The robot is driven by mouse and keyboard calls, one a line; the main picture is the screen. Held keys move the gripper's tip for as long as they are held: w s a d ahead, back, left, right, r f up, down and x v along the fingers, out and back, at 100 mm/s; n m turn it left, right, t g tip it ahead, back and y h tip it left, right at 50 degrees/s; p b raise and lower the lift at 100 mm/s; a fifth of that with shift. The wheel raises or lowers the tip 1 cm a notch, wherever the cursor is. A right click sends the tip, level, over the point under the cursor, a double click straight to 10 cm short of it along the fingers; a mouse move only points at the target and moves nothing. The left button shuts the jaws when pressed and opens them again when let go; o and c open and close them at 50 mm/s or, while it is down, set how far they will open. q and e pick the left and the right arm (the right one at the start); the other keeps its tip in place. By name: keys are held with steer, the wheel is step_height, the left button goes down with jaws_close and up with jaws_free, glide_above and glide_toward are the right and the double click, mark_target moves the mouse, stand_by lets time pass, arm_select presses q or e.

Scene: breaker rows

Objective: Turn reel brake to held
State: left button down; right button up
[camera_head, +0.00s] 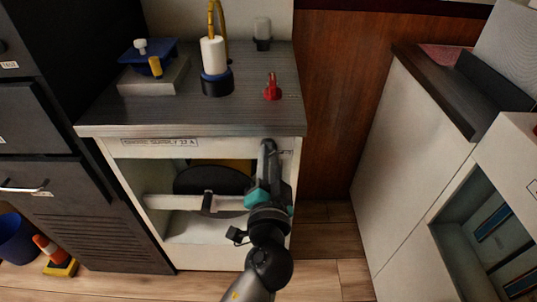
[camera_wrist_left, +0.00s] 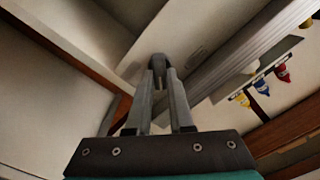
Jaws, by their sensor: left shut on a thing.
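A cabinet (camera_head: 120,150) with an open front holds a dark round reel (camera_head: 190,180) behind a pale horizontal bar (camera_head: 165,201). My left gripper (camera_head: 268,146) reaches up to the right end of the cabinet's top rail, just under the counter edge. In the left wrist view its two grey fingers (camera_wrist_left: 158,72) come together on a small grey part against a pale panel. This part looks like the reel brake handle, but the fingers hide most of it, so its setting cannot be told. My right gripper is not in view.
The grey counter (camera_head: 190,115) overhangs the cabinet and carries a white roll (camera_head: 213,55), a red piece (camera_head: 272,88) and a blue-topped block (camera_head: 150,78). Dark drawers (camera_head: 25,185) stand at left, a white cabinet (camera_head: 390,150) at right. The floor between is clear.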

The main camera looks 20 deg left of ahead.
arm_select(q)
steer(key=shift+m+p, duration=1.75)
steer(key=shift+m, duration=2.95)
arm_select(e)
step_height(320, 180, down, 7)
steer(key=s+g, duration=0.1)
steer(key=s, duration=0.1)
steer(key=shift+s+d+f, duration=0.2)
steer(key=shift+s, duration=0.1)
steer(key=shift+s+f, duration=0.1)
arm_select(q)
steer(key=c, duration=0.8)
jaws_free()
steer(key=shift+f, duration=0.1)
